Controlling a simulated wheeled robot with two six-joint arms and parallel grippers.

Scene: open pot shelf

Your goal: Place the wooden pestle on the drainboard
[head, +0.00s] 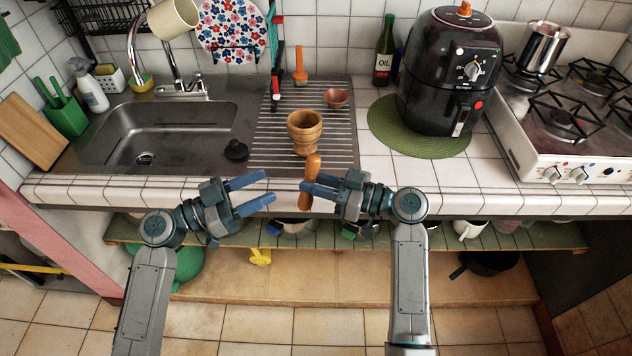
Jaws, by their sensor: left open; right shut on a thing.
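The wooden pestle (313,166) is upright between the fingers of my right gripper (309,189), which is shut on it just in front of the counter's front edge. The drainboard (265,148) is a ribbed metal area right of the sink. A wooden mortar (305,130) stands on it, behind the pestle. My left gripper (269,189) is open and empty, left of the pestle, with its fingers pointing right.
A small reddish bowl (336,98) and an orange-handled tool (300,66) are at the back of the drainboard. A black sink plug (236,150) lies left of it. The air fryer (448,75) stands right on a green mat (388,138).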

